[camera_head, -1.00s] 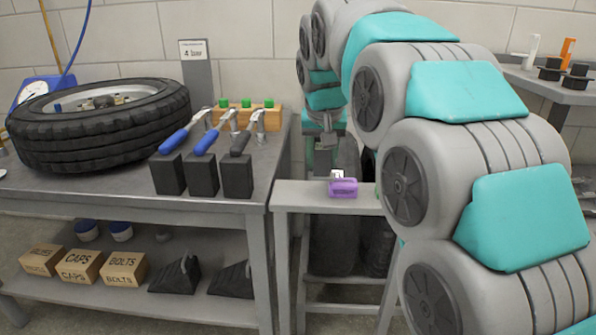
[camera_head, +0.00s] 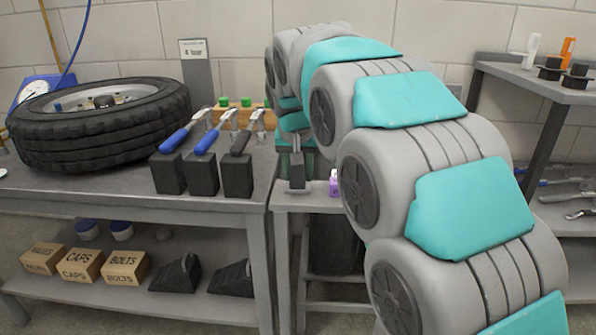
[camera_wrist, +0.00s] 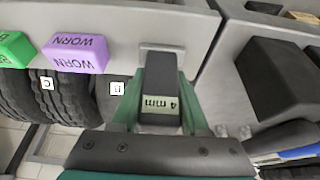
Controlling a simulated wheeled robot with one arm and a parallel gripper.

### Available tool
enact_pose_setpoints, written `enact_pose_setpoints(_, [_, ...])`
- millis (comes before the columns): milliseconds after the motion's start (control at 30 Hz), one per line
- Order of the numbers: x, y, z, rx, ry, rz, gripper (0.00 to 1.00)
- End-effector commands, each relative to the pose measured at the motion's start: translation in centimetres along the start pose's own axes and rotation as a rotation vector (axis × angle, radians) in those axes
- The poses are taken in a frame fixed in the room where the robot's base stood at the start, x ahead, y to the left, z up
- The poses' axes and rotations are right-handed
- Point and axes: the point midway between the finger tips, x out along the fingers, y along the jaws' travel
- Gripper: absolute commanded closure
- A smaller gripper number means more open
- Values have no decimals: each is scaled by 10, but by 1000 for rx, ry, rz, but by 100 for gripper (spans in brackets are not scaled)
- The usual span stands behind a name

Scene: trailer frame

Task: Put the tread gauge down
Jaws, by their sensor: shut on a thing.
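The tread gauge (camera_wrist: 161,78) is a dark, narrow block with a pale display reading "4 mm". My gripper (camera_wrist: 160,112) is shut on it, with a green finger on either side. In the head view the gauge (camera_head: 297,172) hangs below my gripper (camera_head: 293,150), at the left end of the narrow grey bench (camera_head: 298,200). I cannot tell whether the gauge touches the bench top. My arm hides the right part of that bench.
A purple "WORN" block (camera_wrist: 75,52) and a green block (camera_wrist: 14,48) sit left of the gauge in the wrist view. Tyres (camera_wrist: 65,98) stand below. The large workbench (camera_head: 110,200) beside the narrow bench holds a tyre (camera_head: 100,125) and black blocks (camera_head: 203,175) with tools.

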Motion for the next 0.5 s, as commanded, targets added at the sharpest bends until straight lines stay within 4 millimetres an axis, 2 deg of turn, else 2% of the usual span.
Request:
enact_pose_setpoints(133, [3, 0, 1, 0, 0, 0, 100])
enact_pose_setpoints(167, [2, 0, 1, 0, 0, 0, 52])
enact_pose_setpoints(400, [2, 0, 1, 0, 1, 0, 25])
enact_pose_setpoints(500, [2, 0, 1, 0, 1, 0, 25])
